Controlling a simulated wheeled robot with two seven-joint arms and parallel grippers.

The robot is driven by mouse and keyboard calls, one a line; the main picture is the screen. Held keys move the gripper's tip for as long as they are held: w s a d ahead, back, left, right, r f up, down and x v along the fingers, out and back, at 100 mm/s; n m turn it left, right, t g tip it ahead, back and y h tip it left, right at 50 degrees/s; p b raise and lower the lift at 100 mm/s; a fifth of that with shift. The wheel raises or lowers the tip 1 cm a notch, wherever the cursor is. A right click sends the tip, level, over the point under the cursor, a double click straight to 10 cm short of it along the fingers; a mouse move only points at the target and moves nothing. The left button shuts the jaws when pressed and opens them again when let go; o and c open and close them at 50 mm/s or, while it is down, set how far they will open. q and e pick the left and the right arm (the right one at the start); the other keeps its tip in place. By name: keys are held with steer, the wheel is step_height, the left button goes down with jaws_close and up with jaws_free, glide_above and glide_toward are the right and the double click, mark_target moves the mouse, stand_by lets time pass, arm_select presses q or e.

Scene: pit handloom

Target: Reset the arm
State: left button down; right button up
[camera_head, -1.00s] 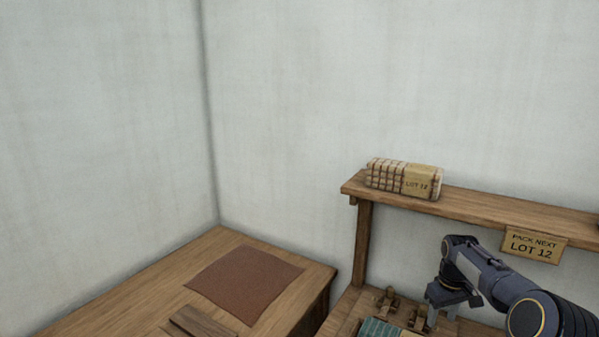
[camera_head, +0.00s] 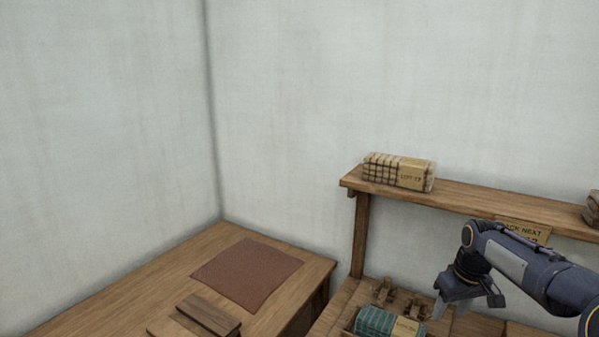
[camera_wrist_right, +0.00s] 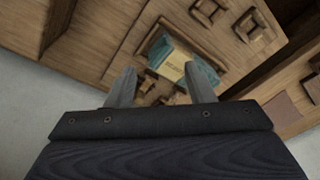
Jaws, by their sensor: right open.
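My right gripper (camera_head: 468,302) is at the lower right of the head view, in front of the shelf and above the lower bench. Its two fingers also show in the right wrist view (camera_wrist_right: 163,88), spread apart with nothing between them touching. My left gripper is in neither view.
A wooden shelf (camera_head: 455,198) carries a checked bundle (camera_head: 385,168) labelled LOT 12. A sign (camera_head: 508,228) hangs from its edge, partly covered by my right arm. Wooden pegs (camera_head: 383,288) stand behind the teal bundle. A table (camera_head: 170,275) at left holds a brown cloth (camera_head: 247,272) and wooden boards (camera_head: 208,315).

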steer(key=s+a+r+m+t+y, duration=0.1)
steer(key=s+a+r, duration=0.25)
steer(key=s, duration=0.35)
steer(key=s+a+r+t, duration=0.1)
steer(key=s+a+r, duration=0.1)
steer(key=s+r, duration=0.35)
steer(key=s+a+f+m+t+y, duration=0.1)
steer(key=s+a+f, duration=0.2)
steer(key=s, duration=0.6)
steer(key=s+a+f+m+t+y, duration=0.1)
steer(key=s+a+f, duration=0.3)
steer(key=s, duration=0.6)
steer(key=shift+a+m, duration=0.4)
steer(key=shift+a, duration=0.3)
